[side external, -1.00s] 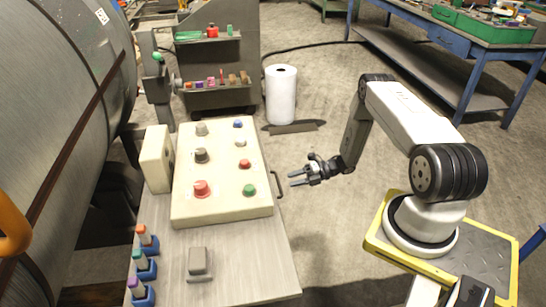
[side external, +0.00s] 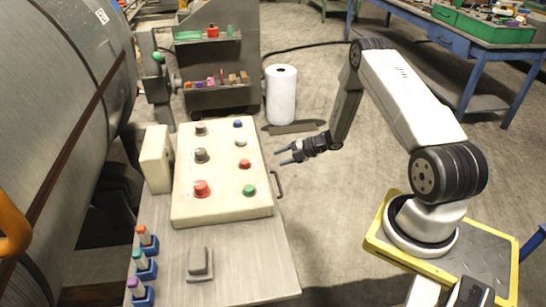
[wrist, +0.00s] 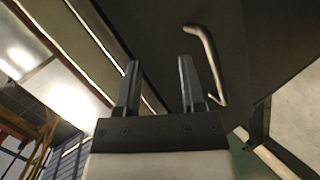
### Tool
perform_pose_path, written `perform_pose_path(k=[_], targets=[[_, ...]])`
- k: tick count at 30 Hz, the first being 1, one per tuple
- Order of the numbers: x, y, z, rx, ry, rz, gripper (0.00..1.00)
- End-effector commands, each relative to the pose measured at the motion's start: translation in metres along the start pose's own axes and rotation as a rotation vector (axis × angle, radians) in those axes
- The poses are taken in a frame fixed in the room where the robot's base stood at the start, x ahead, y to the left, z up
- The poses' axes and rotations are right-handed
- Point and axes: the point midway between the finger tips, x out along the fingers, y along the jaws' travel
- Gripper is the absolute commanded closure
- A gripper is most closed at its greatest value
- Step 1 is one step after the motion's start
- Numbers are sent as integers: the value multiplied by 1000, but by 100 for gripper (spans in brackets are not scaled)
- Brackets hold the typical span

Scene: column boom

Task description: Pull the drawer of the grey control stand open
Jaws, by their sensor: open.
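The grey control stand (side external: 240,262) carries a cream panel (side external: 222,214) with several knobs and buttons. The drawer's bar handle (side external: 278,184) sticks out from the stand's right side, and the drawer front is mostly hidden in the side external view. In the wrist view the handle (wrist: 207,55) shows as a pale bent bar on a dark face, to the right of my fingers. My gripper (side external: 283,157) is open and empty, just above and behind the handle in the side external view, apart from it. Its two fingers also show in the wrist view (wrist: 160,85).
A white roll (side external: 281,95) stands on the floor behind, near a shelf unit (side external: 215,60). A blue workbench (side external: 450,50) stands at the back right. Blue holders (side external: 145,268) sit on the stand's left front.

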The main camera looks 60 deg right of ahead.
Motion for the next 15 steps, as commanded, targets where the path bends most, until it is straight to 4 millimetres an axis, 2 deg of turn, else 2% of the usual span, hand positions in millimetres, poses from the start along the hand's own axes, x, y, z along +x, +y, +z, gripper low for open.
perform_pose_path(k=[15], targets=[[8, 49, -6, 251, -188, -86, 49]])
